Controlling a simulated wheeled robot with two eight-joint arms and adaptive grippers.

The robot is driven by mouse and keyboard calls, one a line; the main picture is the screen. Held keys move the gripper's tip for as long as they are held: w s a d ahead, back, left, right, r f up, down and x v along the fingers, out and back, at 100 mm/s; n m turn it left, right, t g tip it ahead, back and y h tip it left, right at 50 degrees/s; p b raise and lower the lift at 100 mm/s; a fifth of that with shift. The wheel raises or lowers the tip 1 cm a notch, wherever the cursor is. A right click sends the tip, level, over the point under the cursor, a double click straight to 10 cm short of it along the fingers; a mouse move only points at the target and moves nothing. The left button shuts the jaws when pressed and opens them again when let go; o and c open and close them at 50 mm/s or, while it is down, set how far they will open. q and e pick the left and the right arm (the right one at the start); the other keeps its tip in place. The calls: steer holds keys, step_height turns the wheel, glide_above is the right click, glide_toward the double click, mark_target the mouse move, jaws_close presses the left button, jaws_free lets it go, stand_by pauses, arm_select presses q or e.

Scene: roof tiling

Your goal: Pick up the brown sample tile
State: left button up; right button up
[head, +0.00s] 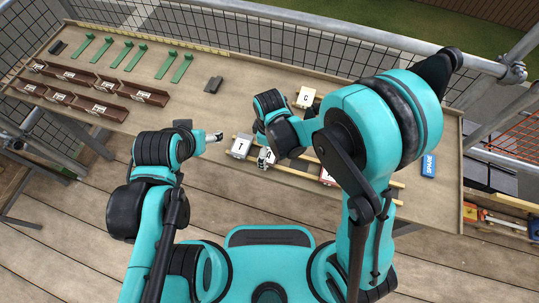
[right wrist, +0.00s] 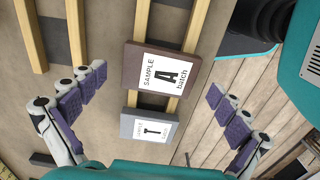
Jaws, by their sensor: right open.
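The brown sample tile (right wrist: 163,70), with a white label reading SAMPLE A batch, lies on two pale wooden battens (right wrist: 180,35) in the right wrist view. A grey sample tile marked T (right wrist: 150,128) lies just beside it. My right gripper (right wrist: 157,88) is open, with its purple-padded fingers spread to either side and apart from the brown tile. In the head view, the right gripper and arm cover most of that tile. My left gripper (head: 217,136) is left of the grey T tile, above the table; its jaws are too small to read.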

steer(key=shift+f, duration=0.45)
steer(key=c, duration=1.3)
steer(key=shift+r, duration=0.1)
